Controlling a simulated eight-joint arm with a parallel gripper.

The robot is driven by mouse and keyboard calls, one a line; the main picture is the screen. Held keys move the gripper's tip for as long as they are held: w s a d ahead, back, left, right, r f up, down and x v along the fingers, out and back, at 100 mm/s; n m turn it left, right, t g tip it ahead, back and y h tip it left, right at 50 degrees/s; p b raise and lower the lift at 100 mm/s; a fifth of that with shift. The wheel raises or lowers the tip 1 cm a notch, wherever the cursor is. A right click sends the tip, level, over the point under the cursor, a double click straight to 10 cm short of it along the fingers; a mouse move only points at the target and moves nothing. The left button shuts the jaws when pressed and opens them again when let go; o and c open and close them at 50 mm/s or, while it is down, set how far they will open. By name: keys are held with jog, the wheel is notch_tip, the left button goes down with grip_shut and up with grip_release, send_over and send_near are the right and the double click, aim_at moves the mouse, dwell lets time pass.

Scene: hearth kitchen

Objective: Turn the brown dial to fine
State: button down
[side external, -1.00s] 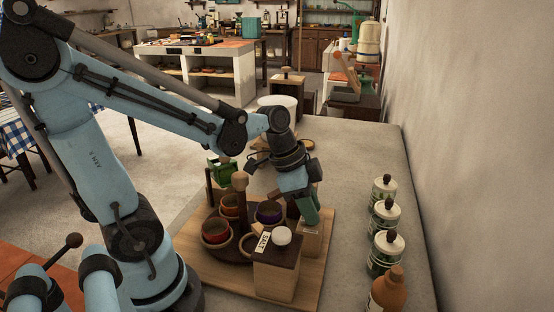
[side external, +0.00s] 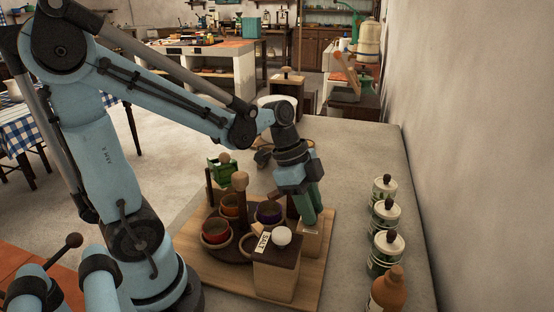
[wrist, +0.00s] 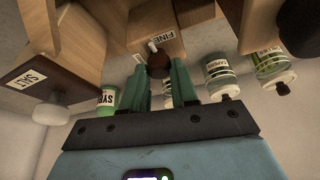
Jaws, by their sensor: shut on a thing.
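The brown dial (wrist: 158,66) is on a wooden box (wrist: 150,22), which has a "FINE" label (wrist: 178,37) on one side of the dial. A pale pointer mark (wrist: 152,46) shows at the dial's edge, to the left of that label. Another small pale label, too small to read, shows left of the dial. My gripper (wrist: 160,78) has its two green fingers on either side of the dial and is shut on it. In the side external view my gripper (side external: 309,214) points down at the box (side external: 312,240), and its fingers hide the dial.
A "SALT" box (side external: 276,278) with a white knob stands close in front. A carousel with several coloured cups (side external: 215,232) is at left. Several lidded jars (side external: 384,220) and a brown bottle (side external: 388,290) line the right side. Counter is bare between board and jars.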

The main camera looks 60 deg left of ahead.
jog(key=c, duration=0.9)
grip_release()
jog(key=shift+o, duration=0.2)
jog(key=v, duration=1.2)
jog(key=shift+a, duration=0.1)
jog(key=d+f+n+t+y, duration=0.3)
jog(key=f+n, duration=0.4)
jog(key=n, duration=0.4)
jog(key=shift+d+t+y, duration=0.2)
jog(key=shift+t+y, duration=0.1)
jog(key=shift+t, duration=0.6)
